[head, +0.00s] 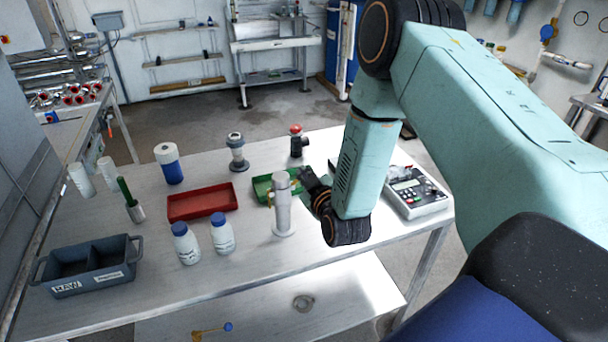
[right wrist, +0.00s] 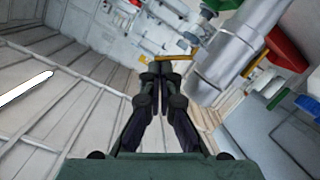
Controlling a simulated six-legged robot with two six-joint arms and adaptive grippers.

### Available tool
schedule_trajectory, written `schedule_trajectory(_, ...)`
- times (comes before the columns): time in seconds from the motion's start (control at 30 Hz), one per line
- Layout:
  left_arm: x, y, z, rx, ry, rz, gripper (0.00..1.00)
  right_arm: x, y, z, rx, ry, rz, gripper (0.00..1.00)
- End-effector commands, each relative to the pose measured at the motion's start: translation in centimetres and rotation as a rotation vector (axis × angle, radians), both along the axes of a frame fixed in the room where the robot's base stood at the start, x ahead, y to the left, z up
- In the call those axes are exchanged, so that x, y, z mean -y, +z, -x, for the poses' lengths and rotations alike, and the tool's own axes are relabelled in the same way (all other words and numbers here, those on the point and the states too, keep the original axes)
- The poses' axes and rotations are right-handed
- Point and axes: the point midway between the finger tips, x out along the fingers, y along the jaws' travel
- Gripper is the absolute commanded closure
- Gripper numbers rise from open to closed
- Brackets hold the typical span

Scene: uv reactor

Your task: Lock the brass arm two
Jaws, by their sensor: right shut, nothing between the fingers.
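A steel cylinder (head: 283,208) stands upright on the bench, and it also shows at the upper right of the right wrist view (right wrist: 228,68). A thin brass arm (right wrist: 173,57) sticks out from its side, just beyond my fingertips in the wrist view. A second brass piece (right wrist: 254,64) shows on the cylinder's other side. I cannot tell which is arm two. My right gripper (right wrist: 155,78) is shut and empty, close beside the cylinder; in the head view (head: 308,178) it is right of the cylinder's top. Contact with the brass arm cannot be told. My left gripper is not in view.
A green tray (head: 262,198) lies behind the cylinder and a red tray (head: 202,216) to its left. Two white bottles with blue caps (head: 222,241) stand at front left. A balance-like device (head: 418,205) sits at right. The bench front (head: 325,262) is clear.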

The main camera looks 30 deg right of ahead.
Motion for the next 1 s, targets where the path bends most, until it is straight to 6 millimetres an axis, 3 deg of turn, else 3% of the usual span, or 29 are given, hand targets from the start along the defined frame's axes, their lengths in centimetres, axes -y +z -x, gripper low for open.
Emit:
schedule_trajectory(0.47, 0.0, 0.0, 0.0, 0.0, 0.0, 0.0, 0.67, 0.9, -0.4, 0.1, 0.023, -0.004, -0.17, 1.0)
schedule_trajectory(1.0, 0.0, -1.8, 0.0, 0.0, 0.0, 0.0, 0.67, 2.4, -2.6, 0.3, 0.086, -0.002, -0.671, 1.0)
